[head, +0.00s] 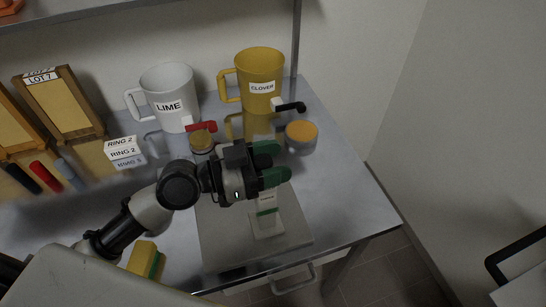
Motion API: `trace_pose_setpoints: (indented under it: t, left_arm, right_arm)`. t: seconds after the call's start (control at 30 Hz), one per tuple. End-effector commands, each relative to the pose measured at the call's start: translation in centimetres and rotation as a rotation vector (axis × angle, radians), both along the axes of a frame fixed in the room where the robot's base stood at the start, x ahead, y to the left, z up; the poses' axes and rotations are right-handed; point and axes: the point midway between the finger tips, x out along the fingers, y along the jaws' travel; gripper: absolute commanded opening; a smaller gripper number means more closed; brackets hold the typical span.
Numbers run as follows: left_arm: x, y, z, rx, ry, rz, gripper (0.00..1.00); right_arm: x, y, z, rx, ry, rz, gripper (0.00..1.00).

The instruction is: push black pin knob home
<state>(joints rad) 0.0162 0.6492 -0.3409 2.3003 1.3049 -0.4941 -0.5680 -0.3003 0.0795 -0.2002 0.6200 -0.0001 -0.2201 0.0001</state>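A black knob (293,106) sticks out to the right from a white fitting at the base of the yellow CLOVER tank (261,72); I take it for the black pin knob. How far in it sits cannot be told. My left gripper (272,162) is below and left of the knob in the head view, apart from it, over the bench. Its two green-tipped fingers are spread, with nothing seen between them. My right gripper is not in view.
The white LIME tank (167,85) has a red knob (202,126). Jars with orange (301,133) and brown (201,140) tops stand near my gripper. A grey board (220,245) bears a white-and-green piece (267,218). Frames and pens are left; the right bench side is clear.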

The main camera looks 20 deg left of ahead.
Motion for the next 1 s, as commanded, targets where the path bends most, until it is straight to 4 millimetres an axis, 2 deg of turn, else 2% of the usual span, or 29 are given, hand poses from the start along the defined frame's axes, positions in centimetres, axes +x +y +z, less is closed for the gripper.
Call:
trace_pose_setpoints:
  t: [0.3,0.43,0.67,0.9,1.0]
  left_arm:
    - [0.0,0.1,0.3,-0.003,-0.007,0.001,0.62]
    - [-0.4,0.7,0.0,-0.001,-0.008,0.003,0.62]
    - [-2.4,3.8,-0.7,0.005,-0.005,0.003,0.62]
    - [-4.5,6.8,-0.6,0.003,-0.003,0.000,0.62]
    - [-5.0,7.7,0.0,-0.005,0.002,0.004,0.62]
  right_arm:
    - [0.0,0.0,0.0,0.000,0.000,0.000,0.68]
    - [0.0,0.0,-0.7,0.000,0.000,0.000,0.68]
    - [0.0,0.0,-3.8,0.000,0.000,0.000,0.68]
    - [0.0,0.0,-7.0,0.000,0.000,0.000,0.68]
    - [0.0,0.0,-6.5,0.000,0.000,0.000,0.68]
